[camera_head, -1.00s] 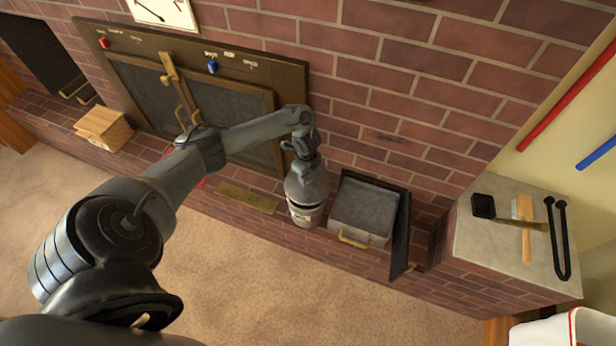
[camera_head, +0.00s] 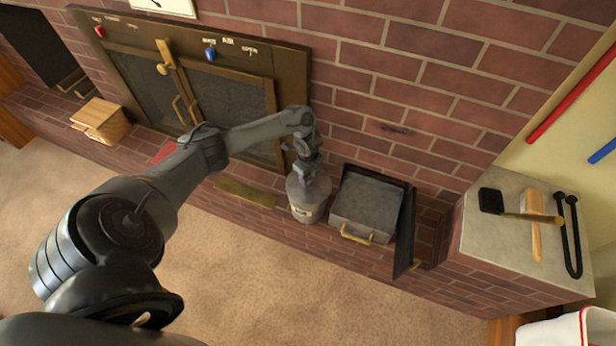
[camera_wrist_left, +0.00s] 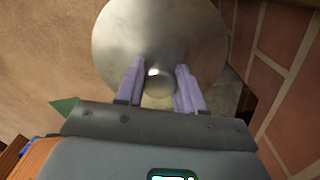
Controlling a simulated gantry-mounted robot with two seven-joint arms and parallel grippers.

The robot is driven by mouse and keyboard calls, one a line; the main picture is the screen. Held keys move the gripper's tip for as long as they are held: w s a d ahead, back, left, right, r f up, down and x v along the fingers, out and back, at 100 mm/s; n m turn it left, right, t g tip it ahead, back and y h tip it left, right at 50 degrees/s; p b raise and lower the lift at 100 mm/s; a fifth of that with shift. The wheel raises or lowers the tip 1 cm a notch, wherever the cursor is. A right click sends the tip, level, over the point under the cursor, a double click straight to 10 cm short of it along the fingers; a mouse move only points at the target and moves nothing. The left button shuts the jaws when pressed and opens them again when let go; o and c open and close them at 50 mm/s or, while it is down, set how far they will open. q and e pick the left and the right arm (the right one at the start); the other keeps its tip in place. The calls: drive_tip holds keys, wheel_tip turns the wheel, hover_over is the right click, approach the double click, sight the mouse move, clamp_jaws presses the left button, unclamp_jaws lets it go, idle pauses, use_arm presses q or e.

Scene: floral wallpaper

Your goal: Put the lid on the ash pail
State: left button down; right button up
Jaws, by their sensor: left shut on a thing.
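The ash pail (camera_head: 309,213) is a grey metal pail with a pale label, on the brick hearth ledge. A round, shiny metal lid (camera_wrist_left: 157,40) with a knob shows in the left wrist view. My left gripper (camera_wrist_left: 157,80) is shut on the lid's knob. In the head view, the lid (camera_head: 300,188) is over the pail's top and hides its mouth. The two look very close or touching; I cannot tell whether the lid is fully seated. My right gripper is not in view.
An open ash drawer box (camera_head: 362,207) with a brass handle stands right of the pail, beside a dark upright door (camera_head: 404,235). A wooden box (camera_head: 100,119) sits at the left. A stone-topped block (camera_head: 500,240) at the right holds a brush and tongs (camera_head: 571,235).

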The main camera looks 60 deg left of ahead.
use_arm(q)
drive_tip(key=shift+r, duration=0.1)
idle(0.5)
idle(0.6)
drive_tip(key=shift+a+p, duration=0.1)
drive_tip(key=shift+p, duration=0.35)
idle(0.6)
drive_tip(key=shift+f, duration=0.2)
idle(1.0)
drive_tip(key=shift+c, duration=0.7)
unclamp_jaws()
drive_tip(key=shift+r+p, duration=0.1)
drive_tip(key=shift+p, duration=0.3)
